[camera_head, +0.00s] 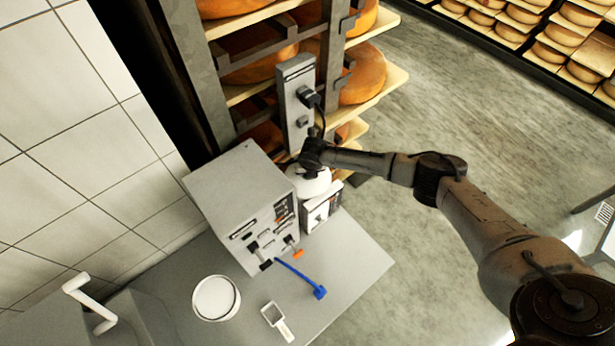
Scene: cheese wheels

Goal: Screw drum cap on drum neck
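A white rounded object (311,184), which may be the drum, stands between the grey control box and a small white box. My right gripper (312,160) is directly above it, on the dark arm that comes in from the right, and hides its upper middle. I cannot make out the drum neck or the drum cap; they may be hidden behind the gripper. The fingers are too small and dark to tell whether they are open or shut, or hold anything. My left gripper is not in view.
On the grey table (352,263) are a control box (232,190), a small white box (320,207), a blue-handled tool (302,279), a white round dish (216,298) and a white framed tool (273,315). A grey post (293,85) and cheese shelves (385,88) rise behind.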

